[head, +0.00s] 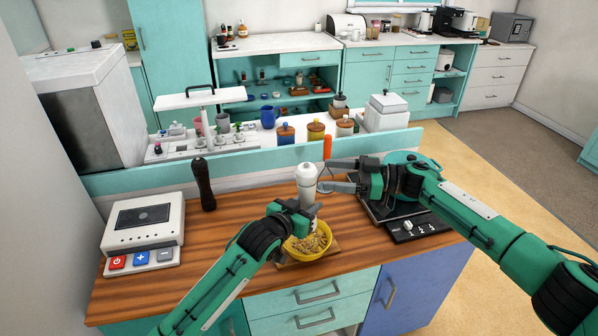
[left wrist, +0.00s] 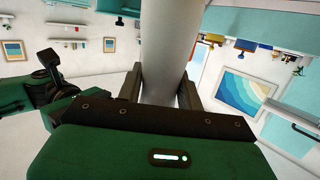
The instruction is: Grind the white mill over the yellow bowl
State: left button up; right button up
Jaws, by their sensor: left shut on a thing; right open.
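The white mill (head: 307,175) stands upright above the yellow bowl (head: 325,239). My left gripper (head: 309,211) is shut on the lower part of the mill. In the left wrist view the mill (left wrist: 163,45) is a pale column between the two fingers (left wrist: 160,92). The bowl holds a tan, lumpy food, and my left gripper and forearm hide part of its rim. My right gripper (head: 328,175) is open just right of the mill's upper part, fingers pointing at it. Whether they touch it I cannot tell. The right gripper also shows in the left wrist view (left wrist: 48,66).
The bowl is on a small board on the wooden counter. A dark mill (head: 204,185) and a white device with buttons (head: 145,228) stand left. A black hob-like panel (head: 416,224) lies under my right arm. A raised ledge with jars (head: 286,132) runs behind.

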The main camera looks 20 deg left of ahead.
aim_at(299, 172)
jog(key=x, duration=0.9)
jog(key=c, duration=1)
